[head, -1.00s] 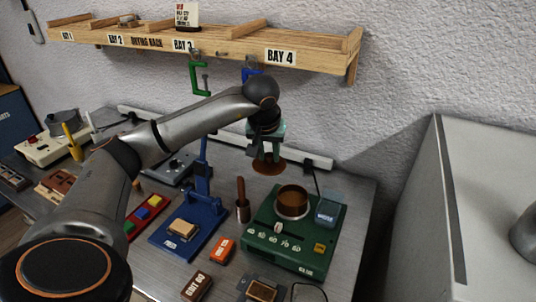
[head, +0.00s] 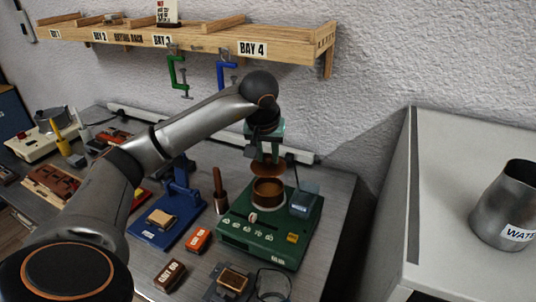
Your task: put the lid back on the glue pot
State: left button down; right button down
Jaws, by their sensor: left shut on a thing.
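The glue pot (head: 268,192) is a round brown pot on the green unit (head: 265,234), right of the table's middle. The lid (head: 265,170), a brown copper-coloured disc, is in my left gripper (head: 266,155), which is shut on it. The lid is just above the pot and a little behind its mouth in the picture, looking roughly level. From this angle I cannot tell whether its front edge touches the pot's rim. My right gripper is not in view.
A blue-grey block (head: 304,201) stands on the green unit right of the pot. A brown-handled tool (head: 219,190) stands to the left, beside the blue press (head: 180,195). The wooden rack (head: 200,42) is on the wall above, with green and blue clamps. A water jug (head: 507,205) is far right.

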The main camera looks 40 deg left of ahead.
aim_at(268, 165)
pick_arm(q)
notch_tip(268, 165, down, 4)
jog(key=b, duration=0.3)
jog(key=shift+r, duration=0.1)
jog(key=shift+f+b, duration=0.5)
jog(key=shift+f, duration=0.3)
jog(key=shift+p, duration=0.4)
dwell(0.4)
jog(key=shift+f, duration=0.15)
dwell(0.7)
dwell(0.6)
jog(key=shift+c, duration=0.4)
grip_release()
dwell(0.5)
